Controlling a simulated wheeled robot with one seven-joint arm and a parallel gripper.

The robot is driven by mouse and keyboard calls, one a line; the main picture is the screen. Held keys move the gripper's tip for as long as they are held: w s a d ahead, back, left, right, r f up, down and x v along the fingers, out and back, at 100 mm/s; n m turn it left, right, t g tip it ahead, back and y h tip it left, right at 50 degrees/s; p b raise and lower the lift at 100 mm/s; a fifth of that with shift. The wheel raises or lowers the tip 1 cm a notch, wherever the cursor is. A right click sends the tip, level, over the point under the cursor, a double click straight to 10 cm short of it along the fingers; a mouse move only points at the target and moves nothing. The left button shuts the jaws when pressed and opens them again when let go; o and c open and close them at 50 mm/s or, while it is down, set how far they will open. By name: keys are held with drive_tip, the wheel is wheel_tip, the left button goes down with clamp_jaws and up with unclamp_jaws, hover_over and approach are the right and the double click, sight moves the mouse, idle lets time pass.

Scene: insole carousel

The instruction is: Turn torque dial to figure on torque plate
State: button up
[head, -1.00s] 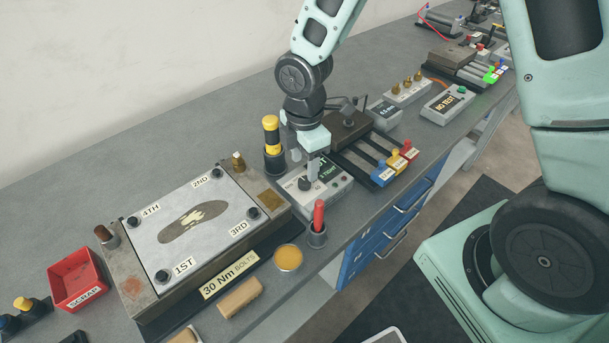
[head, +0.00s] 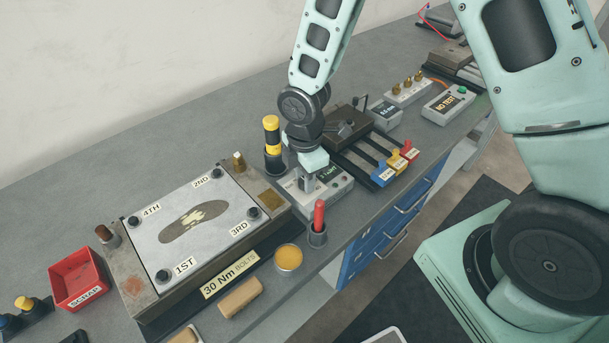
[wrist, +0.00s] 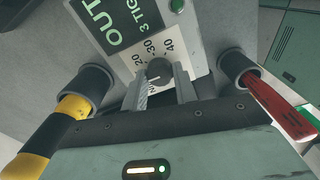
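The torque plate (head: 229,281) on the front of the grey fixture reads "30 Nm BOLTS". The dark round torque dial (wrist: 159,69) is on a light box (head: 327,201); the figures 20, 30 and 40 show around it in the wrist view. My gripper (wrist: 161,78) is down at the dial, with one finger on each side of it. The fingers are apart; I cannot tell whether they touch the dial. In the head view my gripper (head: 306,184) hides the dial. The dial's pointer mark is not clear.
A black-and-yellow tool (head: 271,140) stands in a holder close behind my gripper. A red-handled tool (head: 319,215) stands in a holder in front. A sign (wrist: 110,22) with "OUT" and "3 TIG" is beside the scale. Colored handles (head: 393,167) are to the right.

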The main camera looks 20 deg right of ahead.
drive_tip(key=shift+m, duration=0.5)
drive_tip(key=m+b, duration=0.1)
drive_tip(key=m, duration=0.2)
drive_tip(key=shift+m, duration=0.4)
drive_tip(key=m, duration=0.4)
drive_tip(key=shift+m+b, duration=0.3)
drive_tip(key=shift+b, duration=0.05)
drive_tip(key=m, duration=0.4)
drive_tip(key=shift+w, duration=0.1)
drive_tip(key=shift+m, duration=2.2)
drive_tip(key=o, duration=1)
drive_tip(key=shift+c, duration=0.2)
